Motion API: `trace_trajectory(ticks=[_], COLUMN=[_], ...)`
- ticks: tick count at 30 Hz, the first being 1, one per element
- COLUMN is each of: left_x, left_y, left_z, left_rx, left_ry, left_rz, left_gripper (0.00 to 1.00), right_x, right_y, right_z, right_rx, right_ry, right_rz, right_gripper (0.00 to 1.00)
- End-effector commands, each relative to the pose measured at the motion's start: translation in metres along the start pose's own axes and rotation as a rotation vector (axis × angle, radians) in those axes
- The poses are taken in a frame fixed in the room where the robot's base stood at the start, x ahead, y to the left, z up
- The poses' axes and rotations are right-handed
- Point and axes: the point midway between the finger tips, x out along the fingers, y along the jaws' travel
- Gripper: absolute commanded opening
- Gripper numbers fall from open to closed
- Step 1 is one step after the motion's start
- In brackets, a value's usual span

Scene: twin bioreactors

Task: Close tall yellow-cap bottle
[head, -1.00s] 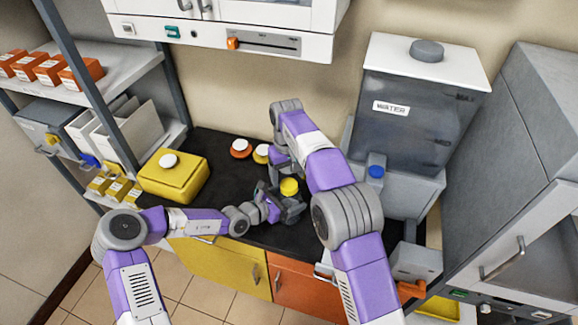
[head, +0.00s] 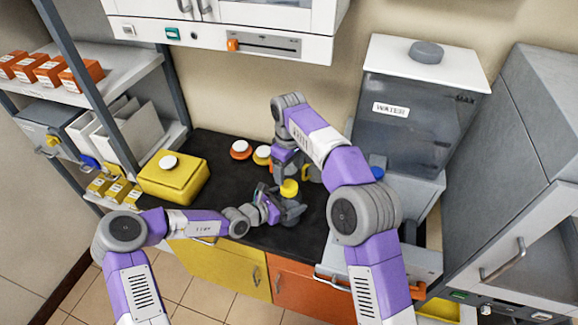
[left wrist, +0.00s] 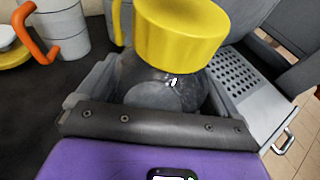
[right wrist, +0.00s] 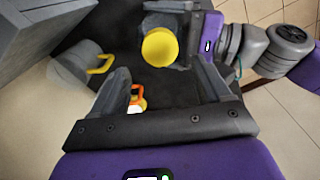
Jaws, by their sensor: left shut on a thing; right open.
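The tall bottle (left wrist: 150,88) has a dark grey body and a wide yellow cap (left wrist: 180,35) on its top. Whether the cap is fully tight cannot be told. My left gripper (head: 282,208) is shut around the bottle's body, below the cap, and the bottle looks upright. The cap (head: 289,188) also shows in the head view. My right gripper (right wrist: 163,85) is open and empty. It is close above the bottle and apart from the cap, which shows beyond its fingers in the right wrist view (right wrist: 160,47).
A grey vessel with a yellow handle (right wrist: 100,65) and one with an orange handle (left wrist: 35,38) stand nearby on the dark counter (head: 235,170). A yellow box (head: 174,180) is at the left. The water tank (head: 415,115) stands at the right.

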Motion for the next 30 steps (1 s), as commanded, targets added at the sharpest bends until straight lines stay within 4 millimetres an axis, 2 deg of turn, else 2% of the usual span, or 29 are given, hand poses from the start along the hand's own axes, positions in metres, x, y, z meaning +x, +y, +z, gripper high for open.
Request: trace_trajectory(ticks=[9, 13, 18, 26, 30], left_x=[0.000, 0.000, 0.000, 0.000, 0.000], left_y=[0.000, 0.000, 0.000, 0.000, 0.000], left_z=[0.000, 0.000, 0.000, 0.000, 0.000], left_rx=[0.000, 0.000, 0.000, 0.000, 0.000], left_ry=[0.000, 0.000, 0.000, 0.000, 0.000], left_rz=[0.000, 0.000, 0.000, 0.000, 0.000], left_gripper=[0.09, 0.09, 0.09, 0.09, 0.09], right_x=[0.049, 0.064, 0.072, 0.072, 0.072], right_y=[0.000, 0.000, 0.000, 0.000, 0.000], right_z=[0.001, 0.001, 0.001, 0.000, 0.000], right_rx=[0.001, 0.001, 0.002, 0.001, 0.001], right_ry=[-0.003, -0.002, 0.000, 0.000, 0.000], right_rz=[-0.002, -0.001, 0.000, 0.000, 0.000], right_gripper=[0.77, 0.77, 0.77, 0.77, 0.55])
